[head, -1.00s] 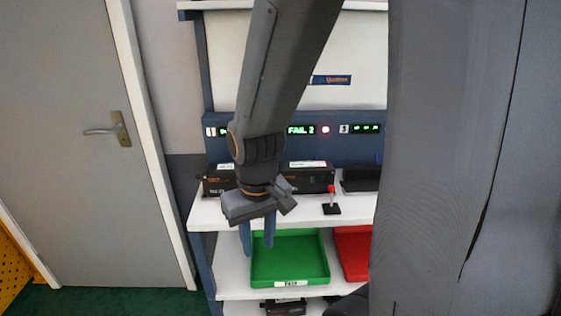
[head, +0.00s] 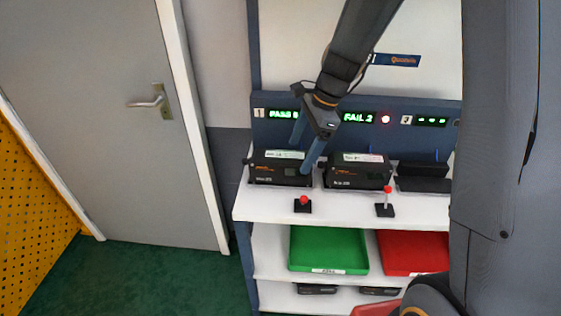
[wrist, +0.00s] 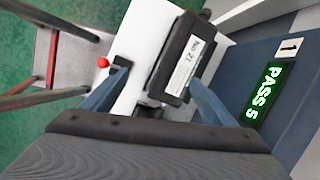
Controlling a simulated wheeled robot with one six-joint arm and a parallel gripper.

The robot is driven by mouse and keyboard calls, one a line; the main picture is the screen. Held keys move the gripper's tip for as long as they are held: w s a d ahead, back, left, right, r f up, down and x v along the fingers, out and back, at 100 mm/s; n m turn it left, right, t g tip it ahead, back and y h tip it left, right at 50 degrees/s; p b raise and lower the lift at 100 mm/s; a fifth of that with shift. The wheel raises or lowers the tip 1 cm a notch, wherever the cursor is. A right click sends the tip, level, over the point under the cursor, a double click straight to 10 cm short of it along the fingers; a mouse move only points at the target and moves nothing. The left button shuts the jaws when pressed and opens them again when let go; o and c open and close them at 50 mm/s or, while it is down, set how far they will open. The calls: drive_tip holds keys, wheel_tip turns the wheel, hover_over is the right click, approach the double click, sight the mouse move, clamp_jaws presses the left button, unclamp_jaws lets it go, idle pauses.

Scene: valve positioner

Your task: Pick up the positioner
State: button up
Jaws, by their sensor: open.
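A black positioner (head: 268,176) with a white label on top sits in the left bay of the white shelf, under a green display reading PASS. In the wrist view this positioner (wrist: 170,66) lies just ahead of my gripper, between its two blue fingers. My gripper (head: 303,155) is open and empty, its fingers spread over the right part of the positioner. I cannot tell whether a finger touches it. A second black positioner (head: 357,175) sits to the right, under a FAIL 2 display with a red light.
Red-knobbed levers (head: 303,205) stand in front of both bays. A green tray (head: 328,268) and a red tray (head: 412,268) are on the shelf below. The third bay (head: 422,184) looks empty. A grey door (head: 90,120) is at the left.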

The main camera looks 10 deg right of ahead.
sight(282, 155)
drive_tip(key=w+m, duration=0.1)
drive_tip(key=w+a+m, duration=0.1)
drive_tip(key=w+m, duration=0.1)
drive_tip(key=shift+a+r+y+p, duration=0.25)
drive_tip(key=shift+r+y+p, duration=0.1)
drive_tip(key=shift+r+y, duration=0.05)
drive_tip(key=shift+w+a+f+m, duration=0.1)
drive_tip(key=shift+w+a+m, duration=0.1)
drive_tip(key=shift+w+m, duration=0.1)
drive_tip(key=shift+p+x, duration=0.4)
drive_tip(key=shift+x, duration=0.8)
drive_tip(key=p+x, duration=0.2)
drive_tip(key=x, duration=0.1)
drive_tip(key=shift+a+f, duration=0.15)
drive_tip(key=shift+a, duration=0.3)
drive_tip(key=shift+x, duration=0.8)
drive_tip(key=shift+w, duration=0.15)
clamp_jaws()
